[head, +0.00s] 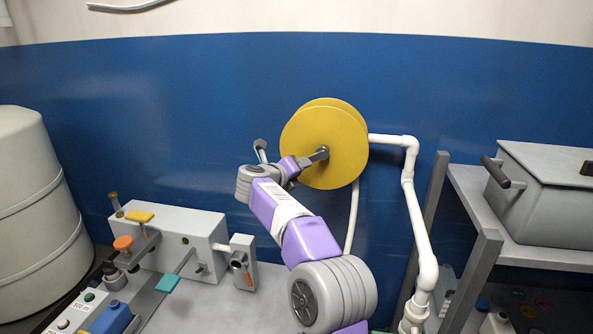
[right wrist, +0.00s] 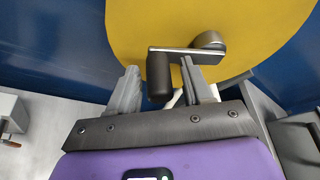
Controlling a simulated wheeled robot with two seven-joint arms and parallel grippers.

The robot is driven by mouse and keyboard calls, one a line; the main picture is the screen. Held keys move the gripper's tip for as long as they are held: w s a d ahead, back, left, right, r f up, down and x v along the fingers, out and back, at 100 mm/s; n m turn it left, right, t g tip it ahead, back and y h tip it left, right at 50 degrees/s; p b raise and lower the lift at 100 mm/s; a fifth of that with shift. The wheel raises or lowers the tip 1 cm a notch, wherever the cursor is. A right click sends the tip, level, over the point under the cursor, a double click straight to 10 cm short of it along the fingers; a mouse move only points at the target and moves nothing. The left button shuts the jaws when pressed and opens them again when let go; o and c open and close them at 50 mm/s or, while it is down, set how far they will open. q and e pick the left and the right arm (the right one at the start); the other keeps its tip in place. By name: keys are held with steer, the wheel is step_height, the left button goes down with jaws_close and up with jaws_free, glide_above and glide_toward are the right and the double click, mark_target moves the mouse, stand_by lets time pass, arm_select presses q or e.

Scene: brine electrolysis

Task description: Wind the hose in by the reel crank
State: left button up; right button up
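The yellow reel (head: 325,140) is mounted in front of the blue wall, and its face fills the top of the right wrist view (right wrist: 235,25). Its grey crank arm (head: 314,158) reaches left from the hub in the head view. In the right wrist view the dark crank handle (right wrist: 160,78) stands between the fingers of my right gripper (right wrist: 160,66). The fingers are apart, with a visible gap to the handle on the left side. A white hose (head: 352,215) hangs below the reel, partly behind my right arm. My left gripper is not in view.
A white pipe (head: 411,195) runs from beside the reel down to the right. A grey shelf frame (head: 470,270) with a lidded grey box (head: 550,195) stands at right. A grey bench unit (head: 185,238) and a large pale tank (head: 35,220) are at left.

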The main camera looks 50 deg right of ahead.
steer(key=v, duration=0.7)
steer(key=shift+a, duration=0.3)
